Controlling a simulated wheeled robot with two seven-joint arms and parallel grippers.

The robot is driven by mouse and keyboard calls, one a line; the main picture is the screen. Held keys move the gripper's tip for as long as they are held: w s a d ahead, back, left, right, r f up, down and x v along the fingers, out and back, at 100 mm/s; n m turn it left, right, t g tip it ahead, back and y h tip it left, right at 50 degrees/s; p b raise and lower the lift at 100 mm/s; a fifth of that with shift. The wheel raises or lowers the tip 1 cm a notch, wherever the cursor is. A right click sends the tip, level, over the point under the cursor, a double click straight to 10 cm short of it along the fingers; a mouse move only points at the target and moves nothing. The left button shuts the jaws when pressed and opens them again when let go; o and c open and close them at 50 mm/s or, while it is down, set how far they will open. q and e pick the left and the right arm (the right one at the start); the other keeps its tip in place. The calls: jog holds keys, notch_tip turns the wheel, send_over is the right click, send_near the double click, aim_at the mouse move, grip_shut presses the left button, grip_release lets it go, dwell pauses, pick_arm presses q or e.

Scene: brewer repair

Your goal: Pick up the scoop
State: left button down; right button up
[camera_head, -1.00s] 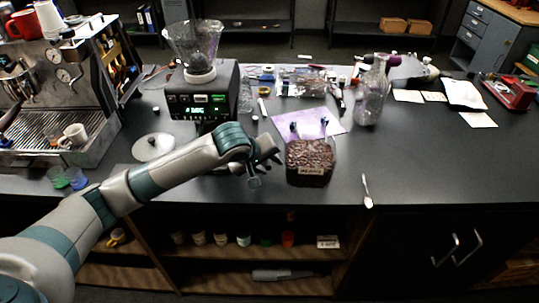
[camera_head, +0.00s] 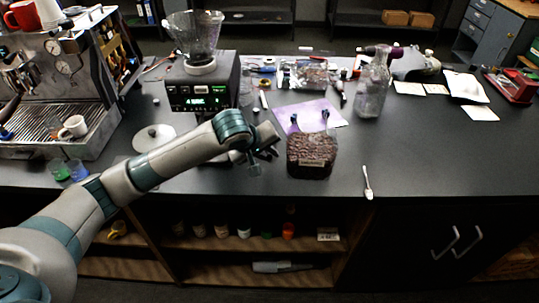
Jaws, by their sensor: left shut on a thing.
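My left gripper (camera_head: 265,147) is just left of the bean container, above the black counter. It is shut on a small, pale, see-through piece (camera_head: 254,169) that hangs below the fingers and looks like the scoop. The fingers hide part of it, so its full shape is unclear. The bean container (camera_head: 312,163) is a dark box filled with brown beans, with a label on its front. My right gripper is not in view.
A grinder (camera_head: 201,92) with a clear hopper stands behind my left arm. A white spoon (camera_head: 367,183) lies near the counter's front edge. A glass bottle (camera_head: 372,88) stands behind the container, near a purple sheet (camera_head: 340,122). The counter's right front is clear.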

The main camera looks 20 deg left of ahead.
pick_arm(q)
notch_tip(320, 180, up, 8)
jog(key=shift+w+f+b, duration=0.1)
jog(key=shift+b, duration=0.85)
jog(key=shift+r, duration=0.65)
